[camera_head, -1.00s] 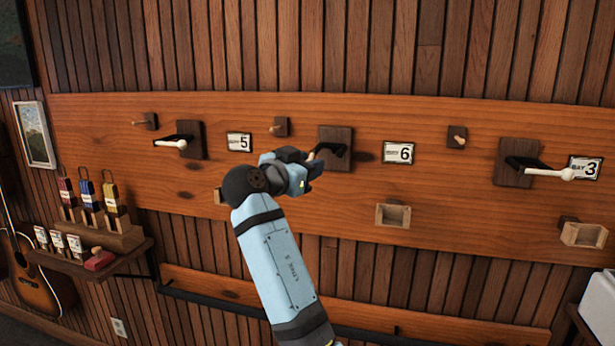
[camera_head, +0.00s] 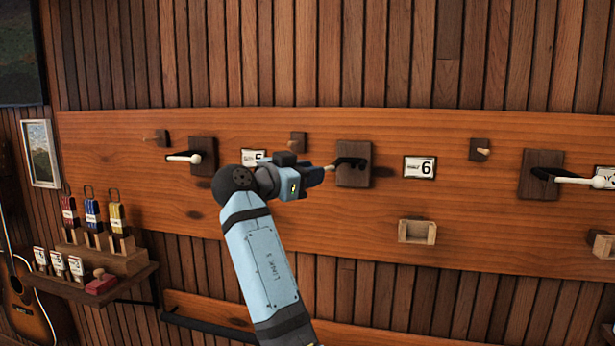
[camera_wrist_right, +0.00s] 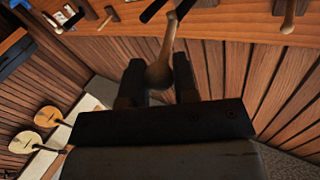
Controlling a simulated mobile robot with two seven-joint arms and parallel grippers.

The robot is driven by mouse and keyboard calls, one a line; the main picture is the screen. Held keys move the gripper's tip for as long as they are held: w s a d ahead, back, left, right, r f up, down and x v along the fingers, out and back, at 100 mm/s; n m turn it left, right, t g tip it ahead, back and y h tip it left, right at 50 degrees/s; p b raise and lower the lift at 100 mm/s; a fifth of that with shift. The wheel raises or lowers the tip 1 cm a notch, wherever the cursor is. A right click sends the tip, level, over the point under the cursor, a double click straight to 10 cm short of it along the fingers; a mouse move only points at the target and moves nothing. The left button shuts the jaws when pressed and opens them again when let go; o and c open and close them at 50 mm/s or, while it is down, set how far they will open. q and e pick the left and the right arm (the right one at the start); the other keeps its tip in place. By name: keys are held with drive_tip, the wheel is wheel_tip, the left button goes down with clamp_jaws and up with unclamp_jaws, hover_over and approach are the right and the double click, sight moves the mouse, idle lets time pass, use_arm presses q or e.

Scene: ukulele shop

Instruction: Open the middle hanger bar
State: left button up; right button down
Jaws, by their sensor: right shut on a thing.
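The middle hanger has a dark wooden block (camera_head: 354,178) on the wall board, with a black bar (camera_head: 350,162) and a pale knob (camera_head: 329,167) at its end. The bar points left, out from the block. My right gripper (camera_head: 325,173) is at this knob, left of the block. In the right wrist view, the two dark fingers of my right gripper (camera_wrist_right: 160,80) are shut on the rounded wooden knob (camera_wrist_right: 160,70), which sits between them. The inner faces of the fingers are partly hidden. My left gripper is not in view.
Other hangers with white-tipped bars are at left (camera_head: 203,155) and right (camera_head: 541,175). A number 6 card (camera_head: 419,167) and a small wooden box (camera_head: 417,231) are right of the middle hanger. A shelf (camera_head: 100,290) with coloured tags and a stamp stands lower left.

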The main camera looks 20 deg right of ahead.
drive_tip(key=shift+r, duration=0.1)
idle(0.3)
drive_tip(key=c, duration=1)
unclamp_jaws()
drive_tip(key=shift+w, duration=0.1)
drive_tip(key=shift+o, duration=1)
drive_tip(key=shift+w+f, duration=0.15)
drive_tip(key=shift+f, duration=0.05)
drive_tip(key=shift+s+a, duration=0.2)
drive_tip(key=shift+a, duration=0.3)
drive_tip(key=v, duration=0.6)
drive_tip(key=shift+a+b, duration=0.2)
drive_tip(key=shift+b, duration=0.2)
